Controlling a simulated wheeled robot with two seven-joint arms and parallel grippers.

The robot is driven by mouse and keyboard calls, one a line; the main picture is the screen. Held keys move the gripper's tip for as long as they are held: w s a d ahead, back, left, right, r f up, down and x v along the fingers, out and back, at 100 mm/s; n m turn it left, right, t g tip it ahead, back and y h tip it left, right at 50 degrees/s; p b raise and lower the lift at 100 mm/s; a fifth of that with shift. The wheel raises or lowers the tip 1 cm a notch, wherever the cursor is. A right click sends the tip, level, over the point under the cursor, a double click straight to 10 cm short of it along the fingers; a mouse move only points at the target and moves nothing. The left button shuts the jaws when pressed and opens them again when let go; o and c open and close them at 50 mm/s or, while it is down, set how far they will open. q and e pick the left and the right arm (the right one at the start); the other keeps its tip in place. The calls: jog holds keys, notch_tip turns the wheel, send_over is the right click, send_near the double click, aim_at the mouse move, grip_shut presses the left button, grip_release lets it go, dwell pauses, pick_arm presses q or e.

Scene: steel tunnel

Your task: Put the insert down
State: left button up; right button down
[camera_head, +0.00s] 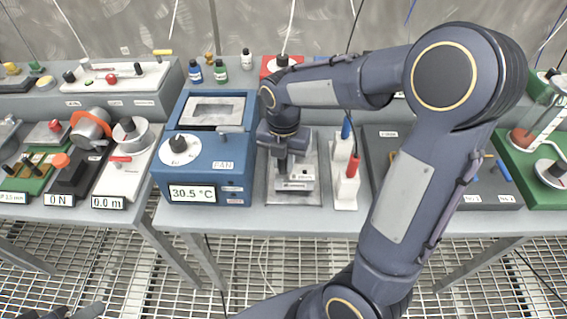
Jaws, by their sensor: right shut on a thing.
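My right gripper (284,158) reaches down from above, over a grey metal tray (270,193) on the bench. It is shut on the insert (296,184), a pale grey metal block with a small dark label, low over or on the tray. The gripper hides its upper part, and I cannot tell whether it touches the tray. Left of it stands the blue bath (222,165) with a 30.5 °C display, a white dial and a rectangular opening on top. Dark parts at the lower left edge (82,312) seem to be my left gripper; its jaws are unclear.
A white stand (344,190) with a red and a blue probe stands close on the right of the tray. Small bottles (220,70) stand behind the bath. My right arm covers part of a dark grey panel (480,190). Other instruments fill the left bench.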

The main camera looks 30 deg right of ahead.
jog(key=shift+f, duration=0.7)
jog(key=shift+f, duration=0.2)
jog(key=c, duration=1.3)
grip_release()
jog(key=shift+o, duration=0.2)
